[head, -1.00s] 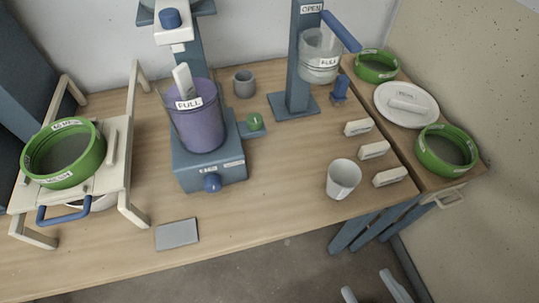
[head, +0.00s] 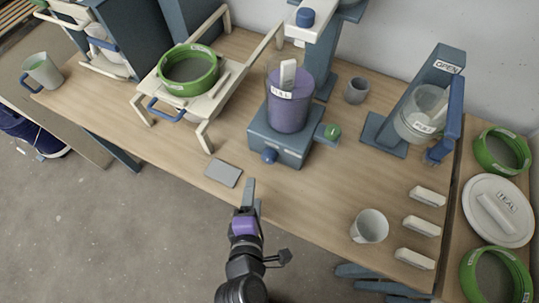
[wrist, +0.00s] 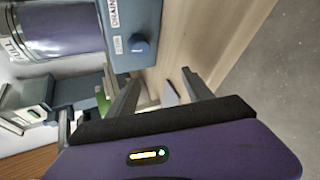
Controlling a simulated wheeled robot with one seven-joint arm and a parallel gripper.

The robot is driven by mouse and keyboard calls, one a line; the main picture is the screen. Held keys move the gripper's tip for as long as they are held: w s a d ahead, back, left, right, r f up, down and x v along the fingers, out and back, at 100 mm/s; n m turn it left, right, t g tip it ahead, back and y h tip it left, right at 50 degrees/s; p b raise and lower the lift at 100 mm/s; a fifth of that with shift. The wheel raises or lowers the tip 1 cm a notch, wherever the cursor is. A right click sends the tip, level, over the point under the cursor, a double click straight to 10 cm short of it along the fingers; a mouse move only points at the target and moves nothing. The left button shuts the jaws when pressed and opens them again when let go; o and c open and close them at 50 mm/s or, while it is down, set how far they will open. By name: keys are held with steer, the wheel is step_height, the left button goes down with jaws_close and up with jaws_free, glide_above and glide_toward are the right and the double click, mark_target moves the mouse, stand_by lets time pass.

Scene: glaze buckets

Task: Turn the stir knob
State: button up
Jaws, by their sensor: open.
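The blue stir knob (head: 269,155) is on the front of a blue machine base (head: 284,143). A clear bucket of purple glaze (head: 289,105) stands on the base. In the wrist view the knob (wrist: 138,43) is at the top centre, near a DRAIN label and a smaller label too blurred to read surely. Nothing hides the knob.
A grey plate (head: 223,172) lies on the table left of my gripper. A white cup (head: 369,226) and white labelled blocks (head: 423,225) are to the right. A green-headed handle (head: 332,131) sticks out right of the base. A cream rack (head: 178,107) holds a green ring.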

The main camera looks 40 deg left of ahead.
mark_target(267, 161)
steer(key=a+n, duration=0.1)
steer(key=a+r+n, duration=0.2)
steer(key=a, duration=0.1)
steer(key=shift+w+p, duration=0.1)
steer(key=shift+p, duration=0.25)
steer(key=n, duration=0.1)
steer(key=w+n+t+h, duration=0.1)
steer(key=n, duration=0.1)
steer(key=n+h, duration=0.1)
steer(key=shift+w+f, duration=0.3)
steer(key=n+h, duration=0.1)
steer(key=w+d+n+t, duration=0.1)
steer(key=n+h, duration=0.1)
steer(key=n, duration=0.1)
steer(key=shift+w+d+r+t+h, duration=0.15)
steer(key=shift+w+r+t+h, duration=0.15)
steer(key=shift+t, duration=0.1)
steer(key=x, duration=0.7)
steer(key=shift+w+f+p, duration=0.15)
steer(key=shift+w+p, duration=0.1)
steer(key=shift+p, duration=0.05)
jaws_close()
